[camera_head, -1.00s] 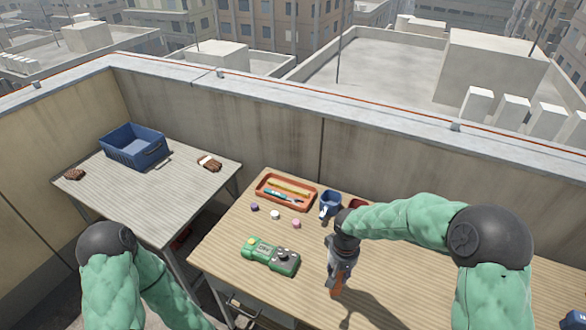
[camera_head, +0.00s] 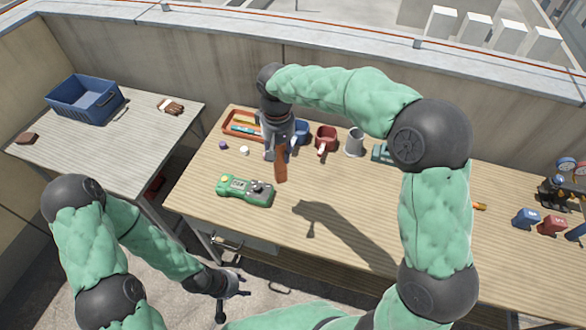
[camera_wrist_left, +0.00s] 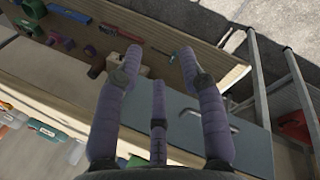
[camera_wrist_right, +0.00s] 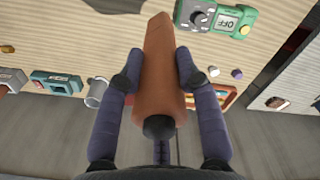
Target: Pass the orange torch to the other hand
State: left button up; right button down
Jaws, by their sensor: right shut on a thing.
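The orange torch (camera_head: 281,163) is in my right gripper (camera_head: 279,143), held up above the wooden table. In the right wrist view, the fingers of my right gripper (camera_wrist_right: 159,68) close on both sides of the torch (camera_wrist_right: 158,85), and its dark end points toward the wrist. My left gripper (camera_head: 236,285) is low, in front of the table's near edge, well apart from the torch. In the left wrist view, the fingers of my left gripper (camera_wrist_left: 155,55) are spread with nothing held between them.
A green meter (camera_head: 245,189) lies on the table (camera_head: 330,205). A blue bin (camera_head: 85,100) stands on the left table. The table's middle is clear.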

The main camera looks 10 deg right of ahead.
pick_arm(q)
jog(key=shift+o, duration=0.8)
jog(key=o, duration=0.5)
jog(key=shift+d, duration=0.15)
jog(key=shift+o, duration=0.7)
jog(key=s+d+r+m+g, duration=0.1)
jog(key=d+r+m, duration=0.3)
jog(key=m, duration=0.6)
jog(key=shift+d+r+g, duration=0.35)
jog(key=shift+d+g, duration=0.35)
jog(key=shift+d, duration=0.3)
notch_tip(320, 180, up, 5)
jog(key=w+m+y, duration=0.2)
jog(key=m+y, duration=0.3)
jog(key=m, duration=0.6)
jog(key=m+t+y, duration=0.2)
jog(key=m+t, duration=1.3)
send_near(280, 162)
jog(key=a+r+x, duration=0.1)
jog(key=a+x, duration=0.1)
jog(key=x, duration=1.2)
jog(key=shift+a, duration=0.4)
pick_arm(e)
jog(key=w+a+r, duration=0.2)
jog(key=a+r, duration=0.1)
jog(key=r, duration=0.3)
jog(key=shift+w+a+r+n, duration=0.15)
jog(key=shift+w+r+n, duration=0.15)
jog(key=shift+n, duration=0.1)
